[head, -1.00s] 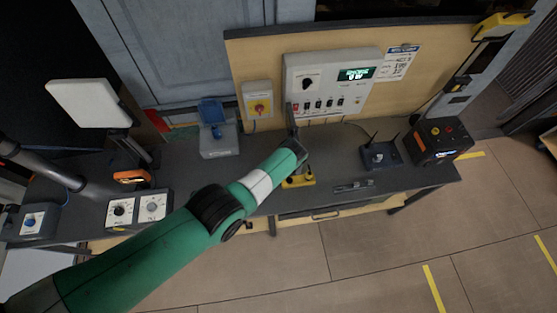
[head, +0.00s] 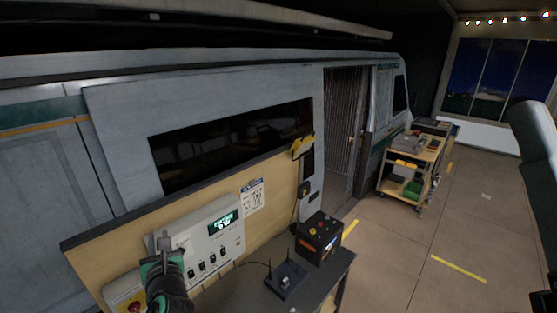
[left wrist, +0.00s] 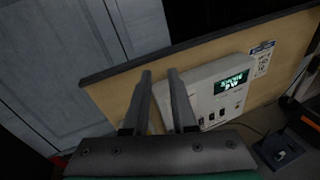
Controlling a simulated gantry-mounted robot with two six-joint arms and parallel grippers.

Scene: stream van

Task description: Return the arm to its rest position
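My left gripper (head: 160,243) is at the lower left of the head view, raised in front of the left part of the white control panel (head: 235,236). In the left wrist view, the fingers of my left gripper (left wrist: 160,72) stand apart with nothing between them, so it is open and empty. The panel (left wrist: 203,95) appears just right of the fingers, with its lit green display and dark switches. I cannot tell the exact distance between fingers and panel. My right gripper is not in view.
A tan backboard (head: 130,245) carries the panel. On the dark bench (head: 240,292) are a box with two antennas (head: 286,279) and a black-and-orange unit (head: 318,238). A wheeled cart (head: 405,172) stands farther right. Floor between is open.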

